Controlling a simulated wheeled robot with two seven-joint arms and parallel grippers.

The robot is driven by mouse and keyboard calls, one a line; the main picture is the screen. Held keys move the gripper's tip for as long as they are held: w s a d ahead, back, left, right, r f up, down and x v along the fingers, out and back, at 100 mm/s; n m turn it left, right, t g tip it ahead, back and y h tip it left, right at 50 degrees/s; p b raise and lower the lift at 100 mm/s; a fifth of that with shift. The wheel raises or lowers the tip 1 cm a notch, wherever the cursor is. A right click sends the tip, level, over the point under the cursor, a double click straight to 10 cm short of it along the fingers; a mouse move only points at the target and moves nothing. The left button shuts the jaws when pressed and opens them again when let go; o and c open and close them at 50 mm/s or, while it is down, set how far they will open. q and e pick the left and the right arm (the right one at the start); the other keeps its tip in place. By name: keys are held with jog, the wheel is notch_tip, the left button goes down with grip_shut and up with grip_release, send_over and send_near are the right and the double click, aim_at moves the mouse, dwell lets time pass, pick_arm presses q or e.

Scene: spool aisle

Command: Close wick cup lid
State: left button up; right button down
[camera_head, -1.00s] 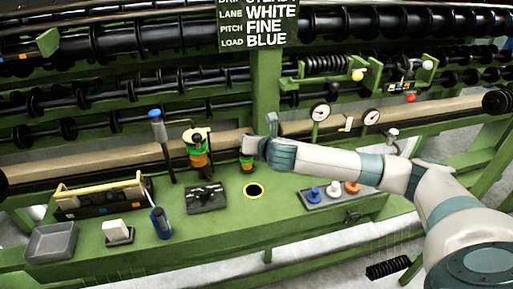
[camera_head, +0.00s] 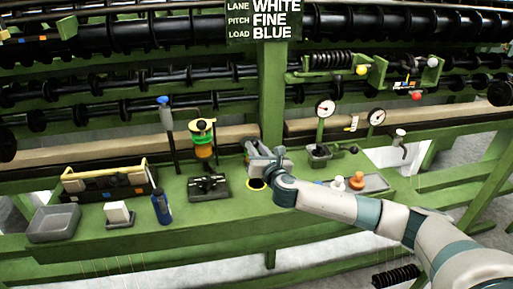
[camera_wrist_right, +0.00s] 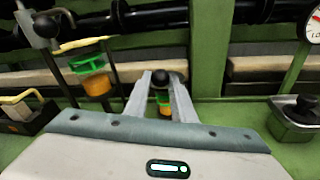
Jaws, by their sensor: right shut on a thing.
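My right gripper (camera_head: 249,148) is over the green bench, right of the tall green-and-orange cup (camera_head: 203,146) with a yellow top. In the right wrist view the gripper (camera_wrist_right: 161,82) is shut on a black round knob (camera_wrist_right: 163,77). A small green-and-orange body (camera_wrist_right: 164,108) shows below the knob between the fingers. In the head view the gripper hides this small piece. I cannot tell for certain which part is the wick cup lid or whether it is closed. My left gripper is not in view.
A dark block (camera_head: 208,187), blue bottle (camera_head: 161,207), grey tray (camera_head: 53,223) and yellow-handled tool rack (camera_head: 108,182) are to the left. Gauges (camera_head: 325,108) stand behind on the right.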

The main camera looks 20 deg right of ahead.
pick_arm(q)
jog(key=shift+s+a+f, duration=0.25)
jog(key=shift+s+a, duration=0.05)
pick_arm(e)
jog(key=shift+s+f, duration=0.15)
jog(key=shift+f, duration=0.75)
jog(key=c, duration=1.5)
grip_release()
jog(key=shift+f, duration=0.1)
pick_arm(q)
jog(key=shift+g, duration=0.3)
pick_arm(e)
jog(key=shift+r, duration=0.2)
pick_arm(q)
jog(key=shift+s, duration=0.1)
pick_arm(e)
jog(key=shift+r, duration=0.1)
